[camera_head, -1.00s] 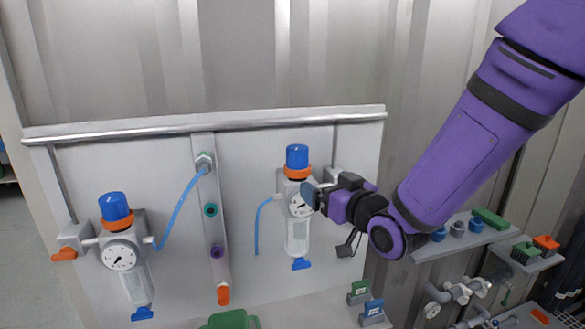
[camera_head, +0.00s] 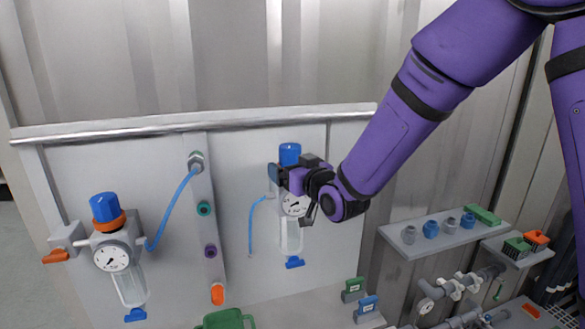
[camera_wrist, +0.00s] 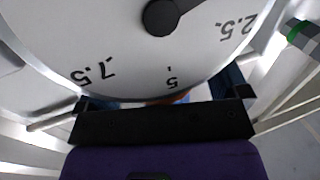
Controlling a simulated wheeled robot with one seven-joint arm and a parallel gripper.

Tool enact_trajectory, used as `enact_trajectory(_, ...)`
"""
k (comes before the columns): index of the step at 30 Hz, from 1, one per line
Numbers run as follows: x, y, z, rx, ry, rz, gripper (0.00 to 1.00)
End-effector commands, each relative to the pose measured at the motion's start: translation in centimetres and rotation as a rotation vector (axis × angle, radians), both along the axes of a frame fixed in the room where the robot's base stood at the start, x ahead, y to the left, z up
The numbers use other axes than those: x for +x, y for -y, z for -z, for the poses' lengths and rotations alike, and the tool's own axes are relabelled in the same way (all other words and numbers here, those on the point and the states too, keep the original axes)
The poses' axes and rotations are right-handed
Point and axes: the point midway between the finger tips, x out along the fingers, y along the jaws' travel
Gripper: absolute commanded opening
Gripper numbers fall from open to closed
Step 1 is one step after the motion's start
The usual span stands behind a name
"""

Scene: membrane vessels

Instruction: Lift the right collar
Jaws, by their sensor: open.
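The right regulator has a blue knob (camera_head: 290,153), a round gauge (camera_head: 295,203) and a clear bowl (camera_head: 291,236) below. My gripper (camera_head: 277,173) is at the regulator's neck, just under the knob, and covers the right collar in the head view. In the wrist view, a small orange patch, which looks like the collar (camera_wrist: 170,99), shows between the open blue-tipped jaws of my gripper (camera_wrist: 165,94). The gauge face (camera_wrist: 120,45) fills most of that view. I cannot tell whether the jaws touch the collar.
The left regulator has a blue knob (camera_head: 105,207) and an orange collar (camera_head: 109,222). A blue hose (camera_head: 169,212) runs to the central manifold (camera_head: 206,225). A shelf (camera_head: 405,244) with fittings stands at the right.

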Motion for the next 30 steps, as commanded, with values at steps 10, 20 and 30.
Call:
enact_trajectory(10, 0.0, 0.0, 0.0, 0.0, 0.0, 0.0, 0.5)
enact_trajectory(20, 0.0, 0.0, -1.3, 0.002, 0.003, -0.001, 0.25)
enact_trajectory(30, 0.0, 0.0, -1.6, 0.003, 0.005, -0.001, 0.84)
